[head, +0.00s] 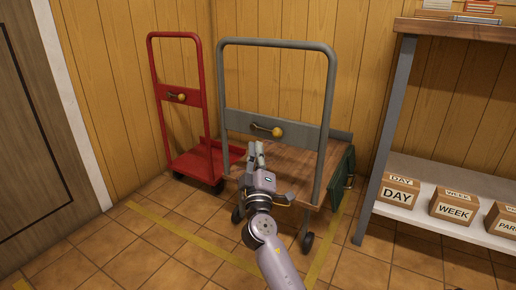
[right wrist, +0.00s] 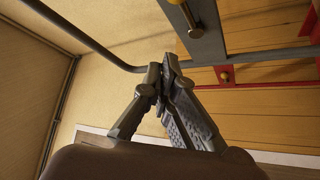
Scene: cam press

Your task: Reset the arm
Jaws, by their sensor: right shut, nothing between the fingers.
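My right arm rises from the bottom of the head view. Its gripper (head: 256,154) is shut and empty in front of the grey cart, just below the yellow knob (head: 277,132) on the grey crossbar (head: 240,122). In the right wrist view the fingers (right wrist: 160,88) meet at their tips with nothing between them. A brass-coloured knob (right wrist: 195,33) and a grey bar show beyond and above them. I cannot tell whether the fingers touch the cart. My left gripper is not in view.
The grey cart's upright frame (head: 331,110) stands over a wooden deck (head: 300,165). A red cart (head: 197,163) stands to its left. A shelf unit (head: 425,214) with labelled boxes (head: 455,206) is at the right. Yellow tape (head: 190,239) marks the tiled floor, which is clear at left.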

